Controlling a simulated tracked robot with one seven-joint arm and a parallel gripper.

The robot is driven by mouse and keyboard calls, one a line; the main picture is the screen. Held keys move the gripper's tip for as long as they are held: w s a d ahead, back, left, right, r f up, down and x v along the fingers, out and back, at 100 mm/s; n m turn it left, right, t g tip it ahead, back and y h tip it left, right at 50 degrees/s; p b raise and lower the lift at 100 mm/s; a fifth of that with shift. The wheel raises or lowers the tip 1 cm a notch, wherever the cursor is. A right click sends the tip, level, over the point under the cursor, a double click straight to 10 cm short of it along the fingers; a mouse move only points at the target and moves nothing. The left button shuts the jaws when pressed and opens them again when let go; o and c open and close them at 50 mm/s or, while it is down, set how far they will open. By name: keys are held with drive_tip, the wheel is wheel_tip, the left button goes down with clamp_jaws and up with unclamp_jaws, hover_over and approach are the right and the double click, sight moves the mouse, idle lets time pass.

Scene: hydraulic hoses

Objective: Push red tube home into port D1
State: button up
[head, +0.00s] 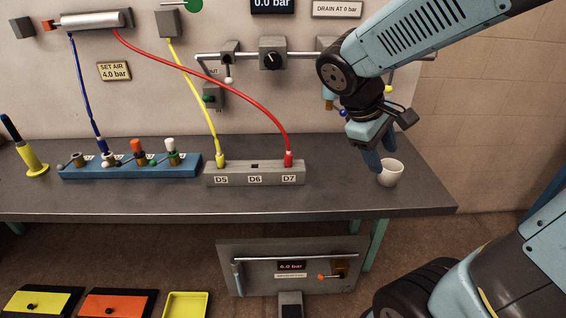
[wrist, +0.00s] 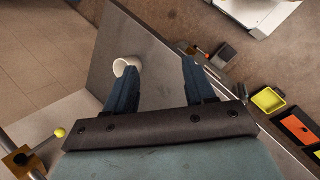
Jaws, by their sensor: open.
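The red tube (head: 215,80) runs from the silver cylinder (head: 95,19) on the wall down to the grey block (head: 256,177). Its red end stands upright at the place labelled D7 (head: 289,160). The blue block (head: 130,168) to the left holds several fittings, with a blue tube (head: 84,90) ending at one of them. I cannot read a D1 label in either view. My gripper (head: 380,160) points down at the right end of the bench, apart from the red tube, beside a white cup. In the wrist view my gripper (wrist: 158,88) is open, with nothing between its fingers.
The white cup (head: 390,173) stands near the bench's right end. A yellow tube (head: 196,100) ends at D5. A rail with valves (head: 272,53) crosses the wall above. A yellow-handled tool (head: 32,158) stands at far left. The bench front (head: 330,200) is clear.

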drive_tip(key=w+a+f+n+t+h, duration=0.1)
drive_tip(key=w+a+f+n+h, duration=0.3)
drive_tip(key=n, duration=0.1)
drive_tip(key=n+t+h, duration=0.1)
drive_tip(key=n+t, duration=1.2)
drive_tip(key=n, duration=0.3)
approach(286, 160)
drive_tip(key=x, duration=0.6)
drive_tip(key=shift+w+r, duration=0.15)
drive_tip(key=shift+r, duration=0.1)
drive_tip(key=shift+f+x, duration=0.15)
drive_tip(key=shift+x, duration=1.15)
drive_tip(key=shift+f+x, duration=0.15)
drive_tip(key=shift+x, duration=1.2)
drive_tip(key=shift+c, duration=0.4)
clamp_jaws()
